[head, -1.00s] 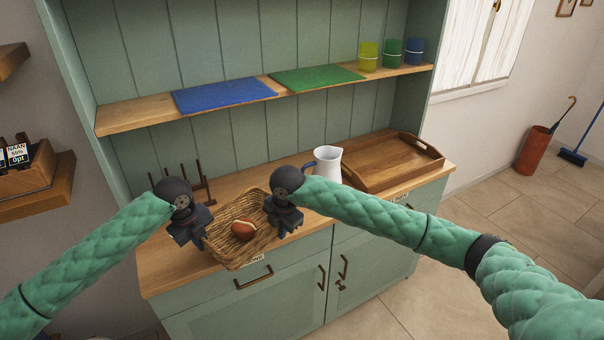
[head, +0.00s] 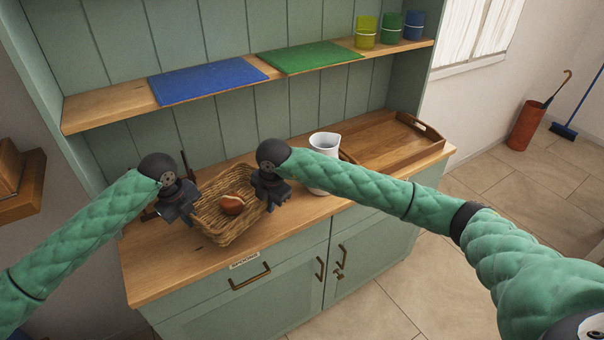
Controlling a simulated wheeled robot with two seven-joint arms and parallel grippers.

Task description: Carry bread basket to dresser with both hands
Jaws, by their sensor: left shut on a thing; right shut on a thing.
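The wicker bread basket (head: 215,226) is over the front left part of the wooden top of the green dresser (head: 300,258). A brown bread roll (head: 232,204) lies in it. My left gripper (head: 183,212) is shut on the basket's left side. My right gripper (head: 272,200) is shut on its right side. The fingertips are partly hidden by the gripper bodies. I cannot tell whether the basket's underside touches the dresser top.
A white jug (head: 323,165) stands behind my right arm, and a wooden tray (head: 385,148) lies to its right. A dark rack (head: 186,165) is partly hidden behind the basket. The shelf above holds a blue mat (head: 208,80), a green mat (head: 310,56) and cups (head: 390,30). The front left dresser top is clear.

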